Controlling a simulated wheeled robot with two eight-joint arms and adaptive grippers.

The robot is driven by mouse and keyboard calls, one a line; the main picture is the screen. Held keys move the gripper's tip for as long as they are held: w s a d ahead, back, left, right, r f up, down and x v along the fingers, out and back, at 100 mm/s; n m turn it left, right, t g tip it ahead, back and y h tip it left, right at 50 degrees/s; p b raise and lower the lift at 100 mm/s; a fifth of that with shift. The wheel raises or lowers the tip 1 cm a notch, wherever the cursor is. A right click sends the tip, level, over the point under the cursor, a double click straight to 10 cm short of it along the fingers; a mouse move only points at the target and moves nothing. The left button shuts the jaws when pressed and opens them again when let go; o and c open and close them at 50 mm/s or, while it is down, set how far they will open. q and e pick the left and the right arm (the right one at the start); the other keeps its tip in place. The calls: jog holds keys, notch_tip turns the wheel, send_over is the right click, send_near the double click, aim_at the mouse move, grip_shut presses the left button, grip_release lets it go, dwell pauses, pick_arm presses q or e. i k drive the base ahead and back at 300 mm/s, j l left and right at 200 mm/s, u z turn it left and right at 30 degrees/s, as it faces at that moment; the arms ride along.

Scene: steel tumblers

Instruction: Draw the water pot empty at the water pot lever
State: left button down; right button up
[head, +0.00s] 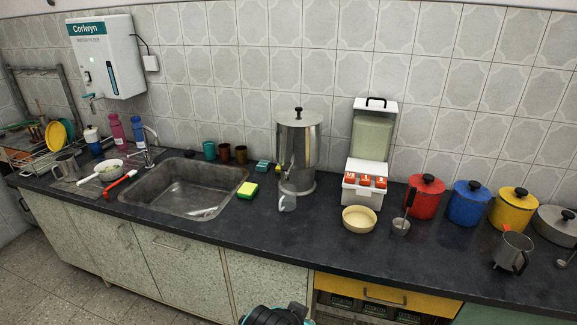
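The water pot (299,145) is a tall steel cylinder with a black knob on its lid. It stands upright at the back of the dark counter, right of the sink. Its small tap and lever (285,173) are at the lower front and too small to read as open or shut. A small pale metal mug (287,203) stands on the counter in front of the pot, close below the tap. I cannot see inside the mug or the pot.
The sink (187,188) lies left of the pot, with a yellow-green sponge (247,190) between. Right of the pot are a white dispenser (370,150), a cream bowl (359,219), a ladle (402,224) and a red canister (425,196). The front counter strip is mostly clear.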

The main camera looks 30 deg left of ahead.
aim_at(286, 167)
jog(key=i+j, duration=0.7)
jog(key=j, duration=0.25)
jog(key=i+j, duration=0.35)
jog(key=j+z, duration=0.05)
jog(key=j, duration=0.05)
